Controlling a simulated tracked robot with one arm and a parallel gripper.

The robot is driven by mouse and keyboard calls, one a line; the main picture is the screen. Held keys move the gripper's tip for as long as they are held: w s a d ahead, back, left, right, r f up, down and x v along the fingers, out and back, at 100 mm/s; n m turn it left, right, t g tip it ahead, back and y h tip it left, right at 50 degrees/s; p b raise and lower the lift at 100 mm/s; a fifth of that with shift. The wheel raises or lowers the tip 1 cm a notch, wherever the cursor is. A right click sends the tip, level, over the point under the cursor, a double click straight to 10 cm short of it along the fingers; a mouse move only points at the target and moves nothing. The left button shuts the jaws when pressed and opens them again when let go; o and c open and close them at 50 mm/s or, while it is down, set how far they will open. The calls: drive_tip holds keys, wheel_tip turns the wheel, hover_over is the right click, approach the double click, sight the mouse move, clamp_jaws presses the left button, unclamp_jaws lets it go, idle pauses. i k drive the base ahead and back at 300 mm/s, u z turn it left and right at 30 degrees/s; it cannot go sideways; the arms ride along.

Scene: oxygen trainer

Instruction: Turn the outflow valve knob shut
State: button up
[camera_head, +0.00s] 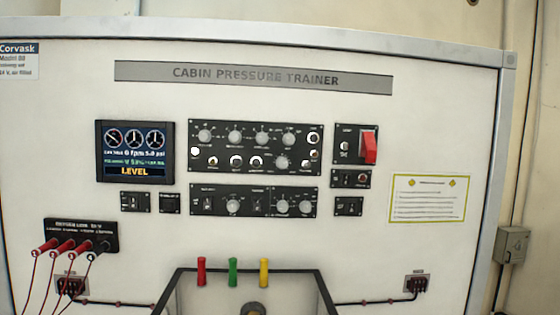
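The cabin pressure trainer panel (350,230) faces me, upright and a little tilted in the picture. Its upper black control plate (217,143) carries several round grey knobs. The lower black control plate (193,207) has a grey knob left of centre (233,206) and a pair of grey knobs (283,207) at its right, with switches between. The labels are too small to read, so I cannot tell which knob is the outflow valve knob or how it is set. I cannot make out my gripper in this view, and nothing is seen touching a knob.
A red switch guard (369,147) sits at right. Red leads plug into a black block (80,235) at lower left. A dark-framed box (185,292) with red, green and yellow handles sits at bottom centre. A grey box (512,245) is far right.

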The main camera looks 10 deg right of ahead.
sight(282, 163)
drive_tip(key=z, duration=0.25)
drive_tip(key=i, duration=0.85)
drive_tip(key=z, duration=0.55)
